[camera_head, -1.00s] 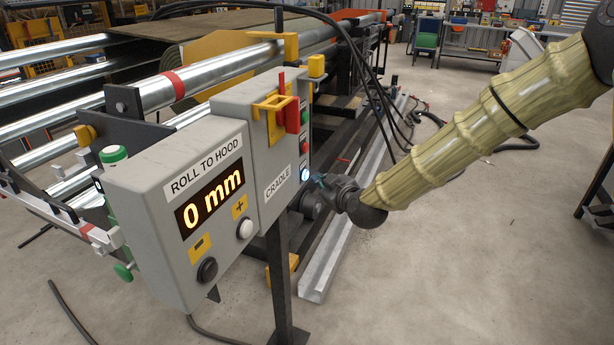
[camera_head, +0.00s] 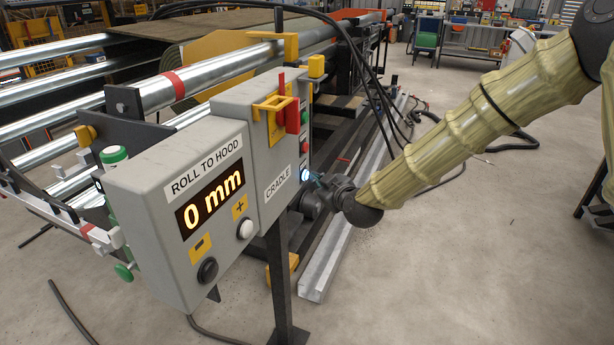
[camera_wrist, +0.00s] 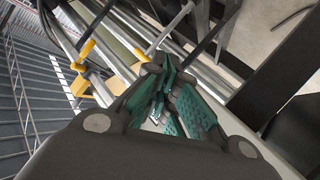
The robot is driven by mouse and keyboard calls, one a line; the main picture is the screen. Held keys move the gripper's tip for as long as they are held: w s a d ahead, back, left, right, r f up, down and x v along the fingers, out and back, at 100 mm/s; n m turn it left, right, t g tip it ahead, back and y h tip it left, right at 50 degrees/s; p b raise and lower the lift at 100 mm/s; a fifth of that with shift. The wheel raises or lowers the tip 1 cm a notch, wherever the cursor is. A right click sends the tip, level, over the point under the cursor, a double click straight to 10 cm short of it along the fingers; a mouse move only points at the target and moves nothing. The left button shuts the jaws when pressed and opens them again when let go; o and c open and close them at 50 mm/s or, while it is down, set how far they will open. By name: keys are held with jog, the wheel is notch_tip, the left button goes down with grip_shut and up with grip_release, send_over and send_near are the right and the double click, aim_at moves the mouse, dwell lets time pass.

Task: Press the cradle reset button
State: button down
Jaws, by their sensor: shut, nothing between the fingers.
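The grey cradle control box (camera_head: 278,158), labelled CRADLE, carries a blue-white lit button (camera_head: 305,174) low on its right side face. A green and a red button sit above it on that face. My gripper (camera_head: 316,179) is at the lit button's height, just right of it. Its fingertips are very near the button, but I cannot tell whether they touch it. In the wrist view my gripper (camera_wrist: 166,78) shows its teal-padded fingers closed together with nothing between them. I cannot make out the button in the wrist view.
The roll-to-hood box (camera_head: 180,215) showing 0 mm stands in front and to the left. A red switch with a yellow bracket (camera_head: 278,108) sticks out above the lit button. Black cables (camera_head: 375,85) hang behind my gripper. Open floor (camera_head: 440,280) lies to the right.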

jog(key=shift+w+a, duration=0.1)
jog(key=shift+a, duration=0.3)
dwell(0.7)
jog(key=shift+d, duration=0.1)
jog(key=shift+s+d, duration=0.25)
jog(key=shift+d, duration=0.45)
jog(key=d, duration=0.1)
jog(key=s+d, duration=0.1)
jog(key=d, duration=0.2)
jog(key=shift+s+d+p, duration=0.3)
jog(key=shift+d+p, duration=0.05)
jog(key=shift+p, duration=0.05)
dwell(0.3)
dwell(0.4)
